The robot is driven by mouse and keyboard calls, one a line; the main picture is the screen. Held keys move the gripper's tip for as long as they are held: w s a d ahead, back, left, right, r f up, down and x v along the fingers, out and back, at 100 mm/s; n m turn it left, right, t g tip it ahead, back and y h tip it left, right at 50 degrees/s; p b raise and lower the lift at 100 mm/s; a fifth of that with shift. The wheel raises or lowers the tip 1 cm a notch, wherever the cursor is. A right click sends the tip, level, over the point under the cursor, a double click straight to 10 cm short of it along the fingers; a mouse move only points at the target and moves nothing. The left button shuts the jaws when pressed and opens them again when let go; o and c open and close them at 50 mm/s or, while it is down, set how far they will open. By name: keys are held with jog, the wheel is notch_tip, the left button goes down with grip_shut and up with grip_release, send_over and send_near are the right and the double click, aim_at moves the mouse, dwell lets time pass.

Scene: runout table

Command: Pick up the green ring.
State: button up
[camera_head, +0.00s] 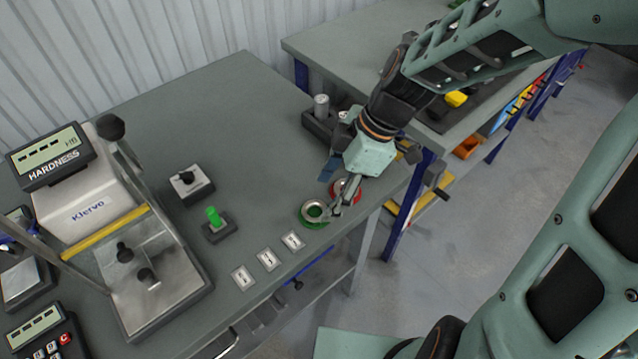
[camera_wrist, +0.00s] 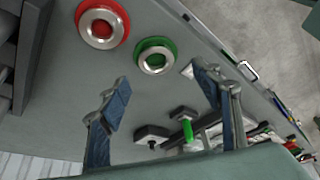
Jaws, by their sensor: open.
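The green ring (camera_head: 314,213) lies on the grey table near its front edge, with a metal ring on its top and a green centre. In the wrist view the green ring (camera_wrist: 155,56) is beyond my fingertips, between the lines of the two fingers. My gripper (camera_head: 345,200) is above the table just right of the green ring, close to a red ring; in the wrist view my gripper (camera_wrist: 155,80) has its blue-padded fingers wide apart with nothing between the tips. The red ring (camera_head: 345,188) is partly hidden behind my gripper; it shows fully in the wrist view (camera_wrist: 102,23).
A green peg on a dark base (camera_head: 218,224) stands left of the rings. Several white cards (camera_head: 267,259) lie along the front edge. A hardness tester (camera_head: 95,190) fills the left side. A dark holder with a metal cylinder (camera_head: 321,107) stands behind my gripper.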

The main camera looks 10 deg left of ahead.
aim_at(312, 214)
jog(key=x, duration=0.5)
jog(key=shift+w+f, duration=0.25)
jog(key=shift+f, duration=0.1)
jog(key=c, duration=1.3)
jog(key=shift+c, duration=0.2)
jog(key=shift+r, duration=0.3)
